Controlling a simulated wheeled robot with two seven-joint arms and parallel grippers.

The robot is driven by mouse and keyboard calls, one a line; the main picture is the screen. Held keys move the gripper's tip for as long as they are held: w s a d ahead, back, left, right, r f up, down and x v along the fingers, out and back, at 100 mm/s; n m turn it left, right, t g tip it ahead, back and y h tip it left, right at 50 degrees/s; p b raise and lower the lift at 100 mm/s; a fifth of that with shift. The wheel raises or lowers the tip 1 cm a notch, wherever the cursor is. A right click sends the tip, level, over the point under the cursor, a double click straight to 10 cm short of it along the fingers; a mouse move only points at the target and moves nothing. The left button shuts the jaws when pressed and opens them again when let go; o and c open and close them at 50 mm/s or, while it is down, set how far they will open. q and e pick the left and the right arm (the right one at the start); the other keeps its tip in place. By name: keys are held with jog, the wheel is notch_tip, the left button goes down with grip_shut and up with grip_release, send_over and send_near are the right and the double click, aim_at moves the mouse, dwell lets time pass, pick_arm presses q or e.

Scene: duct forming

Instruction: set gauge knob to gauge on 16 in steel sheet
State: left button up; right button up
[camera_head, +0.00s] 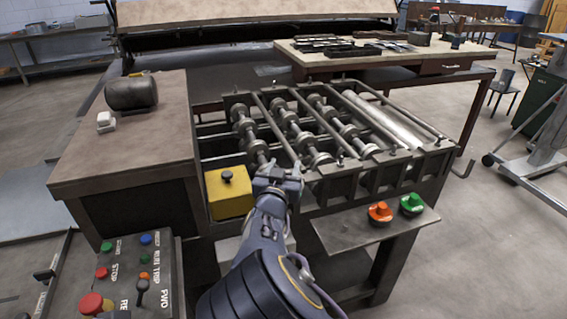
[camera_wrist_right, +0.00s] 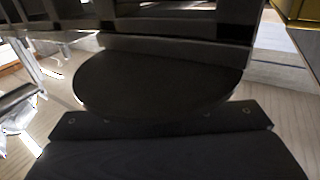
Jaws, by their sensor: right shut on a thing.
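My right gripper (camera_head: 279,176) is at the front edge of the roller machine (camera_head: 330,195), just right of the yellow box. It is shut. In the right wrist view a dark round disc (camera_wrist_right: 155,82) fills the middle, close to the camera; it looks like the gauge knob held in the jaws. Its markings cannot be read, so its setting cannot be told. In the head view the gripper hides the knob. My left gripper is not in view. No steel sheet can be made out on the rollers.
A yellow box (camera_head: 228,198) with a black top knob stands close left of my gripper. Orange (camera_head: 380,211) and green (camera_head: 411,203) buttons sit on a small shelf at right. A control panel (camera_head: 135,275) with a red button and lever is at lower left.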

jog(key=o, duration=1)
jog(key=shift+c, duration=0.2)
jog(key=v, duration=0.7)
jog(key=shift+s+b, duration=0.4)
jog(key=shift+b, duration=0.05)
jog(key=shift+a, duration=0.1)
